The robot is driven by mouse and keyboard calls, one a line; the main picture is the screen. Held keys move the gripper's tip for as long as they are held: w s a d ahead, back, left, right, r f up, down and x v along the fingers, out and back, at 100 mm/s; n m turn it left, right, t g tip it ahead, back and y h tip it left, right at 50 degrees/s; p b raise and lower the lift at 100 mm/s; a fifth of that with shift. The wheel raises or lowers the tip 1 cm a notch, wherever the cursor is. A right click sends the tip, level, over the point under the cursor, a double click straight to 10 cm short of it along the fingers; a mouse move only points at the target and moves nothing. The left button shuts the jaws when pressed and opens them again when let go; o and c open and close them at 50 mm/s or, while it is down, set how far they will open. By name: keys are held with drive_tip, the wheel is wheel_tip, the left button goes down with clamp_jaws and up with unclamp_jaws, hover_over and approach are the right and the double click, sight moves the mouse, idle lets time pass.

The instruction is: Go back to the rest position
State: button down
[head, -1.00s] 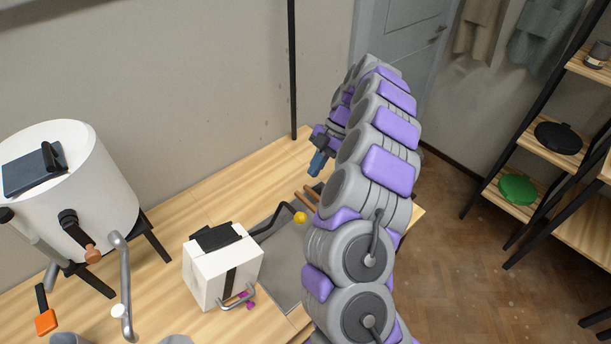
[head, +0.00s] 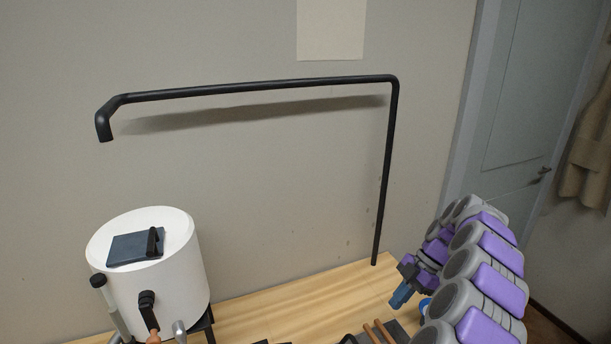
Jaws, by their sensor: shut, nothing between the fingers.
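My gripper (head: 401,296) is at the lower right of the head view, at the end of my grey and purple arm. Its blue fingers point down and left, shut and empty. It is above the right end of the wooden worktop (head: 270,307), close to a dark tray (head: 397,330) with brown sticks (head: 379,332) on it. A small blue thing shows just right of the fingers, partly hidden by my arm.
A white drum (head: 177,275) with a dark lid plate (head: 135,248) and a tap stands at the left on dark legs. A black pipe (head: 255,89) rises from the worktop and arches along the wall. A grey door (head: 520,110) is at the right.

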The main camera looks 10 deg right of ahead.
drive_tip(key=s+a+r+m+h, duration=0.1)
drive_tip(key=s+a+r+m, duration=0.2)
drive_tip(key=s+a+r, duration=0.45)
drive_tip(key=s+a+r+m+h, duration=0.1)
drive_tip(key=s+a+r+m, duration=0.3)
drive_tip(key=a, duration=0.6)
drive_tip(key=s+f+m+h, duration=0.1)
drive_tip(key=s+m+h, duration=0.1)
drive_tip(key=s+m, duration=0.5)
drive_tip(key=s+d+f+m+h, duration=0.1)
drive_tip(key=s+m, duration=0.6)
drive_tip(key=s, duration=1.1)
drive_tip(key=shift+s+f+h, duration=0.25)
drive_tip(key=shift+f+h, duration=0.55)
drive_tip(key=shift+a, duration=0.1)
